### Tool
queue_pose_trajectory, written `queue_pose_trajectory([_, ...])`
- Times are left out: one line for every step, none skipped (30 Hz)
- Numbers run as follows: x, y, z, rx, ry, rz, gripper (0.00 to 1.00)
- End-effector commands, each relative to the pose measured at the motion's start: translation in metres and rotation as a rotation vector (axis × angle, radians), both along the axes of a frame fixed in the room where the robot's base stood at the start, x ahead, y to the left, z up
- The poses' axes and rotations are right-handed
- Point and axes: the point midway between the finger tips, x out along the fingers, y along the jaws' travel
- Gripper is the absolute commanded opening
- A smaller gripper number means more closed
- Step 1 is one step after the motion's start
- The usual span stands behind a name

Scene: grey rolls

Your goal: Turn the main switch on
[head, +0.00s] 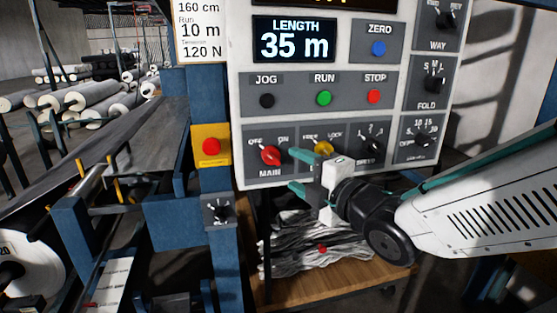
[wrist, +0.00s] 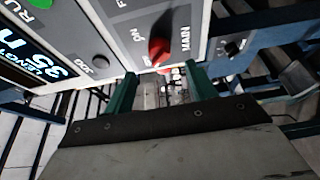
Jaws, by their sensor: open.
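The main switch (head: 270,156) is a red rotary knob at the lower left of the grey control panel, above the label MAIN, with OFF at its upper left and ON at its upper right. My gripper (head: 291,170) is open and empty, with two green fingers. In the head view its tips lie just right of and below the knob. In the wrist view the gripper (wrist: 160,76) has its fingers apart, and neither clearly touches the knob.
A yellow knob (head: 323,149) and a black speed knob (head: 371,145) sit right of the main switch. JOG, RUN (head: 324,98) and STOP (head: 374,97) buttons are above. A red emergency button (head: 211,146) on a yellow plate is at left. A wooden cart (head: 330,281) stands below.

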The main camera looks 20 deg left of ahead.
Motion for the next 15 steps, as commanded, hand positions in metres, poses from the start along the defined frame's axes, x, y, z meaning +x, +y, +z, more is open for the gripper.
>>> queue_pose_trajectory([0.003, 0.006, 0.0, 0.001, -0.004, 0.004, 0.56])
queue_pose_trajectory([0.005, 0.009, 0.0, 0.001, -0.004, 0.004, 0.56])
queue_pose_trajectory([0.009, 0.014, 0.0, 0.0, -0.002, 0.003, 0.56])
queue_pose_trajectory([0.012, 0.018, 0.0, 0.0, -0.003, 0.002, 0.56])
queue_pose_trajectory([0.015, 0.022, 0.0, 0.0, -0.001, 0.001, 0.56])
queue_pose_trajectory([0.02, 0.027, 0.0, 0.001, -0.001, 0.001, 0.56])
queue_pose_trajectory([0.022, 0.031, 0.0, 0.001, -0.001, 0.001, 0.56])
queue_pose_trajectory([0.025, 0.035, 0.0, 0.001, -0.001, 0.001, 0.56])
queue_pose_trajectory([0.029, 0.04, 0.0, 0.001, -0.001, 0.002, 0.56])
queue_pose_trajectory([0.031, 0.043, 0.0, 0.001, -0.001, 0.001, 0.56])
queue_pose_trajectory([0.033, 0.046, 0.0, 0.002, -0.001, 0.001, 0.56])
queue_pose_trajectory([0.036, 0.05, 0.0, 0.001, 0.0, 0.0, 0.56])
queue_pose_trajectory([0.038, 0.052, 0.0, 0.001, 0.0, -0.001, 0.56])
queue_pose_trajectory([0.039, 0.054, 0.0, 0.001, 0.0, -0.001, 0.56])
queue_pose_trajectory([0.041, 0.056, 0.001, 0.001, 0.0, -0.001, 0.56])
